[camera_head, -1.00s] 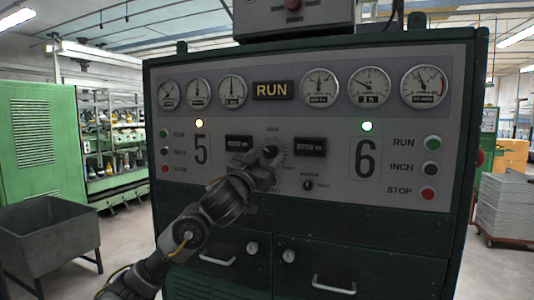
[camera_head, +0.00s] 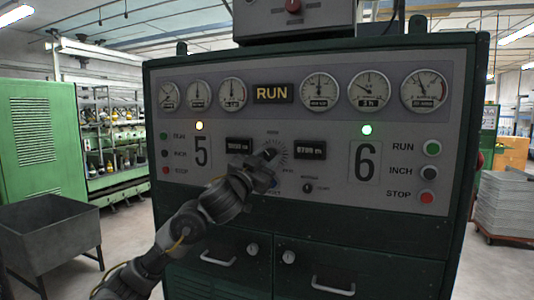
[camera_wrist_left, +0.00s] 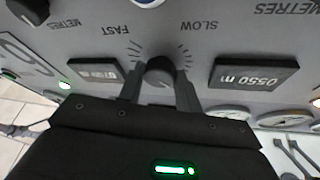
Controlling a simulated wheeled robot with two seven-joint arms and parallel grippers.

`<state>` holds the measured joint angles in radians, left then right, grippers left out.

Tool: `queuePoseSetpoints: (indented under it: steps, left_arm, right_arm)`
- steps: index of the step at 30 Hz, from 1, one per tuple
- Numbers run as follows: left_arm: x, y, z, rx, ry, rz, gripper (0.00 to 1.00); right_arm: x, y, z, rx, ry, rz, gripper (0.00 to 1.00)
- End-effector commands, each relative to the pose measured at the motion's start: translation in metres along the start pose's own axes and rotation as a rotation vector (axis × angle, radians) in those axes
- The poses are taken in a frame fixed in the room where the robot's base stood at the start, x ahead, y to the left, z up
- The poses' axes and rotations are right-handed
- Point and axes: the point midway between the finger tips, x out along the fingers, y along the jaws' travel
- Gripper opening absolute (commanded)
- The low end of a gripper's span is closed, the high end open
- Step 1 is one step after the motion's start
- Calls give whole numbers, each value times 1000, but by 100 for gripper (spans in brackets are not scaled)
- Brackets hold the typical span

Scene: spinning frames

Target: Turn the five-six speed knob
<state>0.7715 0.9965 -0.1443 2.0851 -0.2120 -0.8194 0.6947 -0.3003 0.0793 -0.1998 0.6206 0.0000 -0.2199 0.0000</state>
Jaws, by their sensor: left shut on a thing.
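The speed knob (camera_head: 270,153) is a small dark round knob in a ring of tick marks, between the two displays of the green control cabinet's grey panel. My left gripper (camera_head: 268,160) reaches up to it from the lower left and partly hides it. In the left wrist view the knob (camera_wrist_left: 160,72) sits between the two fingers of my left gripper (camera_wrist_left: 159,90), which are shut on it. The words FAST and SLOW show upside down on either side of it. My right gripper is in neither view.
A second small knob (camera_head: 308,187) sits below the right display (camera_head: 310,149). RUN, INCH and STOP buttons line both panel sides; gauges (camera_head: 320,91) run above. Drawers with handles (camera_head: 333,285) lie below. A grey bin (camera_head: 45,225) stands at the left.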

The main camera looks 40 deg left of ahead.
Motion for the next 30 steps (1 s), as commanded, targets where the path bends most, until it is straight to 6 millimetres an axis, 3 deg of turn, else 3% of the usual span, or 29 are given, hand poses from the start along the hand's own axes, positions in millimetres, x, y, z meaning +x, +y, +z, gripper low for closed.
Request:
queuePoseSetpoints:
  steps: [1, 4, 16, 17, 21, 30]
  left_arm:
    - [3, -4, -6, 57, -10, 25, 11]
    - [3, -3, -5, 164, -19, 72, 11]
    - [0, -2, -1, 247, -20, 108, 11]
    - [0, -2, -1, 247, -20, 108, 35]
    - [0, -2, -1, 246, -20, 108, 54]
    - [-1, -2, 0, 246, -21, 108, 56]
  right_arm:
    - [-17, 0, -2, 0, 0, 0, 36]
    - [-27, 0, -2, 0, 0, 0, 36]
    - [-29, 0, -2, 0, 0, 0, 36]
    - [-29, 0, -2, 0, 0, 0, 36]
    - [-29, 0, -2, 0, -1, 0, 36]
    - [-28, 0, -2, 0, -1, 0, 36]
